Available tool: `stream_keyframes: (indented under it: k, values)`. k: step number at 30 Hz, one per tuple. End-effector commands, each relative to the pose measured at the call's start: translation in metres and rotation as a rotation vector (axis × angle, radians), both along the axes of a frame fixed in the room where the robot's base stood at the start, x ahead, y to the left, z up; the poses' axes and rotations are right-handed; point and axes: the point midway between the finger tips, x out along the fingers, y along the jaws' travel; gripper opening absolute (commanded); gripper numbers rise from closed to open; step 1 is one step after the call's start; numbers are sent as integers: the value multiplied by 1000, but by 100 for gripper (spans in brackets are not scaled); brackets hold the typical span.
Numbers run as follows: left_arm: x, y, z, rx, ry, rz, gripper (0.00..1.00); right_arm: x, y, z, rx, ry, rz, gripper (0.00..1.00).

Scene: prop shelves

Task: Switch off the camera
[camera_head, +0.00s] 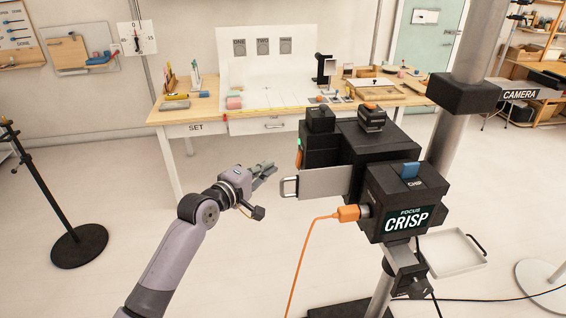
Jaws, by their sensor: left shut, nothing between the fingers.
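The camera is a black boxy unit (385,140) on a stand, right of centre. A green sign reading "FOCUS CRISP" is on its near box, with a blue tab on top. A small green light (299,142) and an orange part show at its left edge. My left gripper (268,170) is shut and empty, just left of the loop handle, with a small gap apparent. My right gripper is not in view.
A wooden table (195,113) labelled SET stands behind with small props. A dark round-based stand (78,246) is at the left. A grey column (446,140) rises behind the camera. A white tray (455,262) is low at the right. Floor around my left arm is clear.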

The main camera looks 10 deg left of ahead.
Motion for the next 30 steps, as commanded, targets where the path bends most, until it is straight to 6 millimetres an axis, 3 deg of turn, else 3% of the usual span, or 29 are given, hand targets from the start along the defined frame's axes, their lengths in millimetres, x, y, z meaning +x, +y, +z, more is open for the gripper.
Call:
stream_keyframes:
  k: [2, 9, 22, 26, 30]
  values:
    - [13, -5, 1, 1, 0, 1, 0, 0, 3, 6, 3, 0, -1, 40]
    - [23, -35, -5, 0, 0, 0, 0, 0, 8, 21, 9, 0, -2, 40]
    - [25, -40, -8, 1, 0, 0, 0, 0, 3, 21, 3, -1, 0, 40]
    - [25, -42, -12, -17, -8, -1, 0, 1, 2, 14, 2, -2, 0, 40]
    - [28, -49, -22, -98, -40, -1, 0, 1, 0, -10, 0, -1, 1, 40]
